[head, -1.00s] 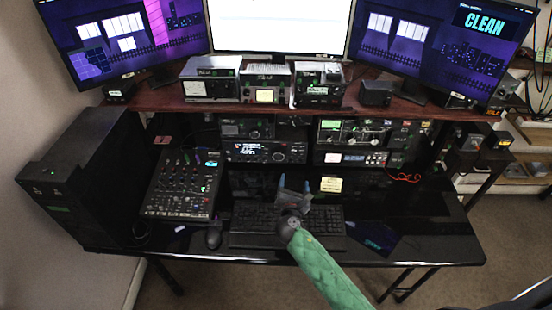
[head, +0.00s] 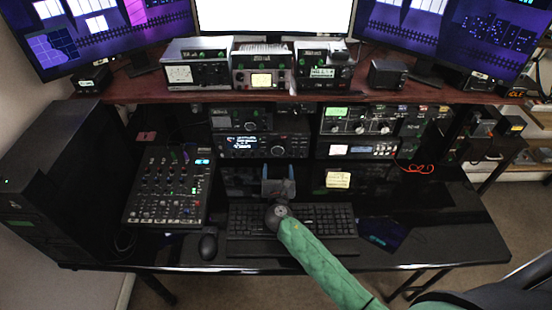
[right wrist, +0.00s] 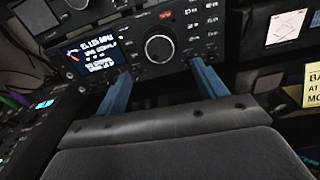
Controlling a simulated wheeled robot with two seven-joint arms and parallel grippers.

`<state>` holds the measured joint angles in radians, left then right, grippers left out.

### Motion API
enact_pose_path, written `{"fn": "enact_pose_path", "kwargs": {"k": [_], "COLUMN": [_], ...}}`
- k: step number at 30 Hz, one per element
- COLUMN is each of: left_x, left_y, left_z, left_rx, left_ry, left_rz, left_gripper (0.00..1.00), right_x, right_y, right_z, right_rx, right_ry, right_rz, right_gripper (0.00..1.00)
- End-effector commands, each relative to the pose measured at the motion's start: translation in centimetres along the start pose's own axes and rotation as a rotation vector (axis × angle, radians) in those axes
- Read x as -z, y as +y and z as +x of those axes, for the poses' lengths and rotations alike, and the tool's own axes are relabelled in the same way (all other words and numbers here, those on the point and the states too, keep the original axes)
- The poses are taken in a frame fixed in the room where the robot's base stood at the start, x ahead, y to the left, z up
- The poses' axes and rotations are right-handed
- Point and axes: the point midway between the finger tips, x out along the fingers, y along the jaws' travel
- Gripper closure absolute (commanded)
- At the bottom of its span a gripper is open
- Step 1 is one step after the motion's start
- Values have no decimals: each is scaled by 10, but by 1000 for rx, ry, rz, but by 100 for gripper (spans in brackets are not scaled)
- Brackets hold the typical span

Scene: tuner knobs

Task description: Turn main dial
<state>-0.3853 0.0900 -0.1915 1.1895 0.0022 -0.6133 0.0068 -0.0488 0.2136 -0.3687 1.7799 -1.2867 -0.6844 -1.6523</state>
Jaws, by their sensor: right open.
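The main dial (right wrist: 159,49) is a large round dark knob with a pale rim on the front of a black radio (right wrist: 97,68) with a lit display. In the head view the dial (head: 277,151) is small, on the radio (head: 240,147) under the shelf. My right gripper (head: 278,182) is open and empty, in front of and below the radio. In the right wrist view the blue fingers of my right gripper (right wrist: 160,75) stand apart, one to each side below the dial. Contact with the dial is not visible. My left gripper is not in view.
A mixer (head: 169,188) stands left of the radio. A keyboard (head: 318,222) and mouse (head: 208,247) lie on the glossy desk below my arm. A wooden shelf (head: 130,92) overhangs the radios. A yellow note (head: 338,180) is to the right.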

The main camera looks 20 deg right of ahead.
Motion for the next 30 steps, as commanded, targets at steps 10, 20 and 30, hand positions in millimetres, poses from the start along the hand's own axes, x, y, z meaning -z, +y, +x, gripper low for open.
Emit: {"fn": "enact_pose_path", "kwargs": {"k": [10,20,30], "left_x": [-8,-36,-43], "left_y": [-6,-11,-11], "left_z": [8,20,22], "left_rx": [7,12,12], "left_ry": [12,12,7], "left_rz": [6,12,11], "left_gripper": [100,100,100], "right_x": [-1,0,2], "right_y": [0,0,0], "right_z": [29,70,78], "right_rx": [2,2,1], "right_ry": [0,0,0], "right_rz": [0,0,0], "right_gripper": [30,30,30]}}
